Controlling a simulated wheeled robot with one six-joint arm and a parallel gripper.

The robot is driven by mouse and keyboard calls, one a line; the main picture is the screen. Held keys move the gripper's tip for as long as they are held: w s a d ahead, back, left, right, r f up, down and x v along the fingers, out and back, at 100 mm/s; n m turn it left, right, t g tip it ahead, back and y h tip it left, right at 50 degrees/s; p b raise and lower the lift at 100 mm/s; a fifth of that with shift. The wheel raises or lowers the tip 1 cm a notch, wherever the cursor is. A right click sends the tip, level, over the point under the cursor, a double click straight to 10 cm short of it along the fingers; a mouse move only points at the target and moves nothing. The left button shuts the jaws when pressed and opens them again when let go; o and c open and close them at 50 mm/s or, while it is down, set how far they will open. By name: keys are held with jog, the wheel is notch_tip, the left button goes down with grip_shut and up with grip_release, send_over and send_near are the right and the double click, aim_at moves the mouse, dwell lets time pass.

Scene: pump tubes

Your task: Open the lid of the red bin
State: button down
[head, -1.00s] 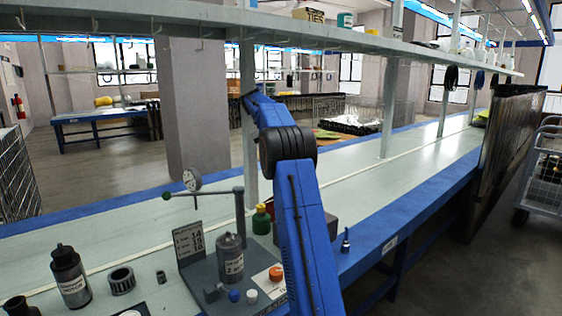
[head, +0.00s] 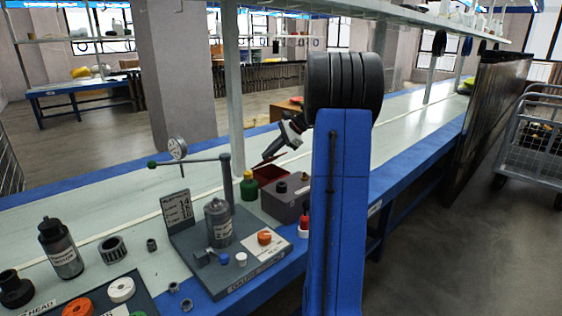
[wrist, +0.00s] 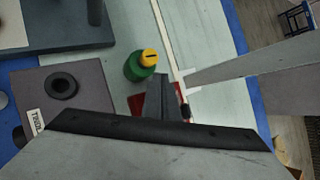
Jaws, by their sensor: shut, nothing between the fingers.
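The red bin (head: 268,174) stands on the bench behind a grey box and beside a green bottle. Its dark red top edge shows just under my gripper (head: 268,155). I cannot tell how far its lid is raised. My gripper is shut and empty, angled down and left over the bin. In the wrist view, the dark fingers (wrist: 160,97) are together over the bin and hide most of it. Red parts of the bin (wrist: 139,104) show on both sides of them.
The grey box (head: 284,204) stands in front. A shelf post (head: 234,100) rises close behind.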

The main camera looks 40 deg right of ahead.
jog(key=s+d+m+t+h, duration=0.1)
jog(key=s+d+m+t, duration=0.1)
jog(key=s+m, duration=0.1)
jog(key=s+d+m+t+h, duration=0.2)
jog(key=m, duration=0.4)
jog(key=s+d+m+t+h, duration=0.2)
jog(key=s+m, duration=0.1)
jog(key=m, duration=0.1)
jog(key=shift+s+f+m, duration=0.3)
jog(key=shift+f, duration=0.05)
jog(key=shift+s+d+f+m, duration=0.1)
jog(key=shift+s+m, duration=0.15)
jog(key=shift+m, duration=0.05)
jog(key=shift+w+f, duration=0.1)
jog(key=x, duration=0.9)
jog(key=shift+w+d+f, duration=0.1)
jog(key=shift+w+d, duration=0.1)
jog(key=shift+w, duration=0.1)
jog(key=shift+w, duration=0.1)
